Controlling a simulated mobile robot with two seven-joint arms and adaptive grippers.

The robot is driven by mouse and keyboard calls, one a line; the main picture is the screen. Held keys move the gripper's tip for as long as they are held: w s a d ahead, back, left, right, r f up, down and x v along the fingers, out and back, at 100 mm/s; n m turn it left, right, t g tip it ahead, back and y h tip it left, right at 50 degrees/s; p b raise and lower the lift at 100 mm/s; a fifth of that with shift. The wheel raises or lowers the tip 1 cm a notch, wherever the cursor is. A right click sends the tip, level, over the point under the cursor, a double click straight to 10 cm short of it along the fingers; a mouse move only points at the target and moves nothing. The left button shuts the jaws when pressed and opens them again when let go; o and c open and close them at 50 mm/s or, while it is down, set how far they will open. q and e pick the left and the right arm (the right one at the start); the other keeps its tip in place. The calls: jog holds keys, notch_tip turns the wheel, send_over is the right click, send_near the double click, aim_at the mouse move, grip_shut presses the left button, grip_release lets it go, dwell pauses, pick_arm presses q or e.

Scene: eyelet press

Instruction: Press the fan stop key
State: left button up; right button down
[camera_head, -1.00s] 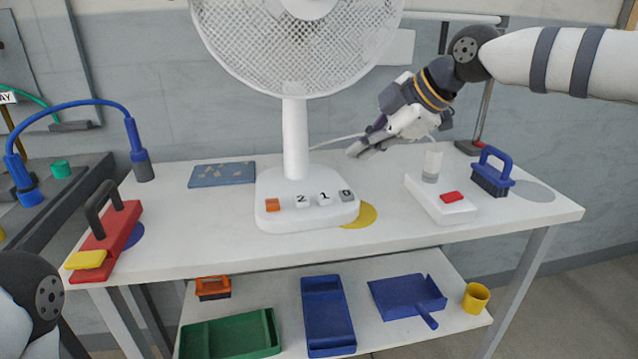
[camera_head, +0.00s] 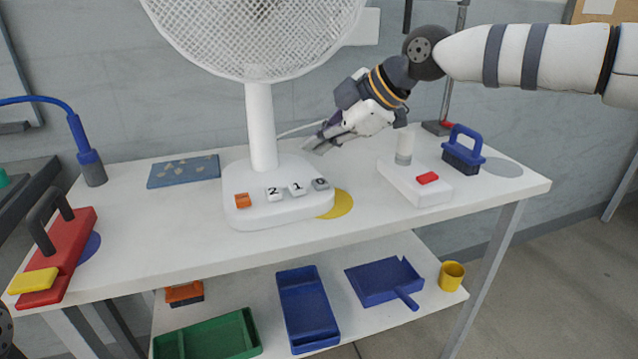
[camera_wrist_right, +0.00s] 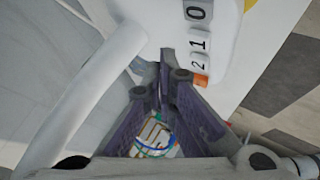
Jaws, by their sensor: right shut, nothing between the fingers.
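The white fan (camera_head: 260,125) stands on the table, with a row of keys on its base: an orange key (camera_head: 242,200), a white 2 key (camera_head: 274,193), a white 1 key (camera_head: 297,188) and a grey 0 key (camera_head: 320,184) at the right end. My right gripper (camera_head: 312,145) is shut and empty, behind and above the 0 key and apart from it, right of the fan's post. In the right wrist view the fingers (camera_wrist_right: 167,62) point toward the fan base, with the 0 key (camera_wrist_right: 198,11) at the top edge. My left gripper is out of view.
Right of the fan are a white press-like device (camera_head: 415,185) with a red button and a blue-handled brush (camera_head: 463,152). A yellow disc (camera_head: 338,204) lies beside the base. A red block with a handle (camera_head: 58,250) is at left.

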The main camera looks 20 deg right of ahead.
aim_at(320, 184)
notch_tip(320, 184, down, 2)
jog(key=shift+f, duration=0.1)
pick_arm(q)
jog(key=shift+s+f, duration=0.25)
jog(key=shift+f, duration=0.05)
pick_arm(e)
jog(key=shift+f, duration=0.95)
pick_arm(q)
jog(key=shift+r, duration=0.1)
pick_arm(e)
jog(key=shift+f, duration=0.15)
jog(key=shift+f, duration=0.15)
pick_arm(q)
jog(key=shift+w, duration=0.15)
pick_arm(e)
jog(key=shift+f, duration=0.1)
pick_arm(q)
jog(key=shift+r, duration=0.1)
pick_arm(e)
jog(key=shift+f, duration=0.55)
dwell(0.6)
jog(key=shift+r, duration=0.1)
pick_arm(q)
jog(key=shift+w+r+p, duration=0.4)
pick_arm(e)
jog(key=shift+r, duration=0.85)
